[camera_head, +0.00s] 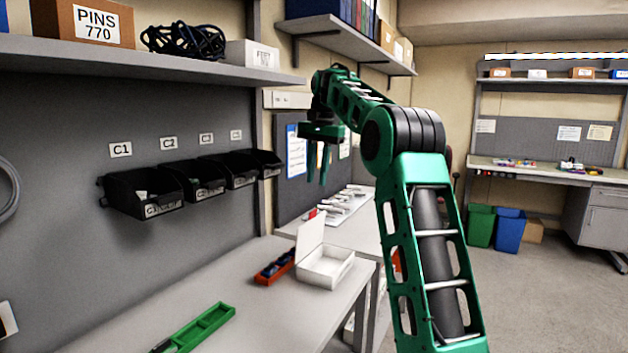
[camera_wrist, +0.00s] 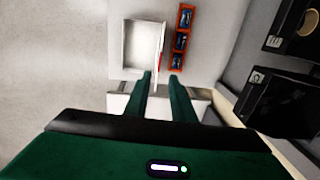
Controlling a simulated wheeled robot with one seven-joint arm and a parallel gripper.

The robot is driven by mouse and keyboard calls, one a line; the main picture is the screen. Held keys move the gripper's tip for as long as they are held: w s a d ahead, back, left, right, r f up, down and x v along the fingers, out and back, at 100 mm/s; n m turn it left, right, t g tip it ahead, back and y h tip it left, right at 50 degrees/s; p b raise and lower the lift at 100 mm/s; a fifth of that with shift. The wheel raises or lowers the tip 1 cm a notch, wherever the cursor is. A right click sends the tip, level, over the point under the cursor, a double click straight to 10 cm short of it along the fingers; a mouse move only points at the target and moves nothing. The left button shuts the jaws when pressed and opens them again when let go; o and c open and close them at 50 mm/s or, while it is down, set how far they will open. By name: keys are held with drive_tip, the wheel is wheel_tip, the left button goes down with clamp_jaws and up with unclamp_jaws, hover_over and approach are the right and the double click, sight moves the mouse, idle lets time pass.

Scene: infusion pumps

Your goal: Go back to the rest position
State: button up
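My gripper (camera_head: 318,163) hangs fingers-down from my green arm, raised well above the workbench and near the grey panel wall. In the wrist view my gripper (camera_wrist: 160,78) shows its two fingers apart with a gap between them.
A red tray (camera_head: 274,268) with blue parts lies beside the box. A green tray (camera_head: 205,326) lies at the bench front. Black bins (camera_head: 145,192) hang on the wall under a shelf (camera_head: 150,58). Green (camera_head: 480,226) and blue (camera_head: 509,230) bins stand on the floor at right.

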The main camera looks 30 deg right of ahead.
drive_tip(key=shift+s, duration=0.1)
drive_tip(key=s+a+f+n, duration=0.2)
drive_tip(key=s+f, duration=0.6)
drive_tip(key=s, duration=0.7)
drive_tip(key=s+a+f+n, duration=0.2)
drive_tip(key=s+a+f, duration=0.2)
drive_tip(key=s+f, duration=0.4)
drive_tip(key=s+a+f+n+g, duration=0.1)
drive_tip(key=s+a+f, duration=0.2)
drive_tip(key=s, duration=1.9)
wheel_tip(320, 180, down, 5)
drive_tip(key=shift+s+a+f+n, duration=0.2)
drive_tip(key=shift+s+n, duration=0.1)
drive_tip(key=shift+n, duration=0.1)
drive_tip(key=shift+r, duration=0.1)
drive_tip(key=shift+w+f+h, duration=0.25)
drive_tip(key=shift+w+h, duration=0.05)
drive_tip(key=shift+w, duration=0.3)
